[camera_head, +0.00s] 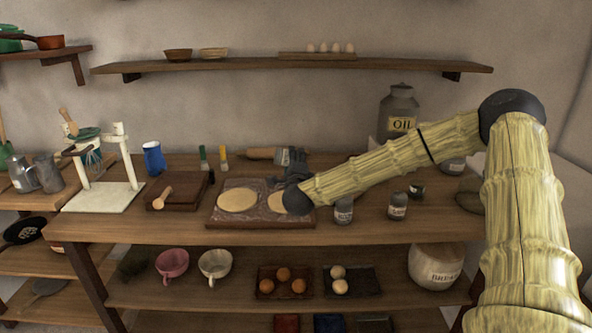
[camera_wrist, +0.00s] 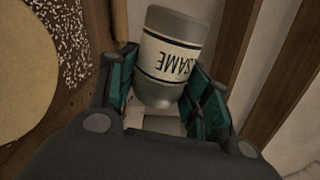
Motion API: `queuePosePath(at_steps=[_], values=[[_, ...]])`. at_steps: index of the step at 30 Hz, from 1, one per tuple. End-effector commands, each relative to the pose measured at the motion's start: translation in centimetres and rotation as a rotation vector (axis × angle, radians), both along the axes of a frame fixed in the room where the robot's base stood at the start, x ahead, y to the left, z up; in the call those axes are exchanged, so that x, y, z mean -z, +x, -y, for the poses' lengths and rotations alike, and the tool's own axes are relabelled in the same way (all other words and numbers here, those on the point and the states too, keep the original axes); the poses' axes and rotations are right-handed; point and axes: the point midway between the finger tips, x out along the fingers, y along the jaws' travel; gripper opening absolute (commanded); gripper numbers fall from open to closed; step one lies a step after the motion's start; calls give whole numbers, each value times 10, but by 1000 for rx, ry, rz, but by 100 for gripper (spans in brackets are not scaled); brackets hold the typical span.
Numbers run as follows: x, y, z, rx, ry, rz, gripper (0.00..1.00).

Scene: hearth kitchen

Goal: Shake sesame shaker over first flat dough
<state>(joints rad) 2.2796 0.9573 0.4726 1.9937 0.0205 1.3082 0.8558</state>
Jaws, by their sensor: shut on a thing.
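My gripper (camera_wrist: 162,88) is shut on the sesame shaker (camera_wrist: 172,58), a grey jar with a pale label reading "SAME", upside down in the wrist view. In the head view my gripper (camera_head: 292,165) is a dark shape above the back right of the dough board (camera_head: 222,216); the shaker cannot be made out there. Two round flat doughs lie on the board. The left flat dough (camera_head: 238,200) is in full view. The right flat dough (camera_head: 277,203) is partly hidden by my arm. One flat dough (camera_wrist: 22,75) shows at the wrist view's left edge, beside the shaker.
Two small labelled jars, one (camera_head: 343,211) and another (camera_head: 397,207), stand right of the board. A rolling pin (camera_head: 260,153) lies behind it. A dark wooden board (camera_head: 178,192) with a wooden tool lies left. A large oil can (camera_head: 400,112) stands at the back.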

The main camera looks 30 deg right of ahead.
Motion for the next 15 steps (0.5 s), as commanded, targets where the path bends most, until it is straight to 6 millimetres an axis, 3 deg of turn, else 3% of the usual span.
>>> queuePosePath(at_steps=[15], values=[[10, 3, -5, -1, 276, 151, 22]])
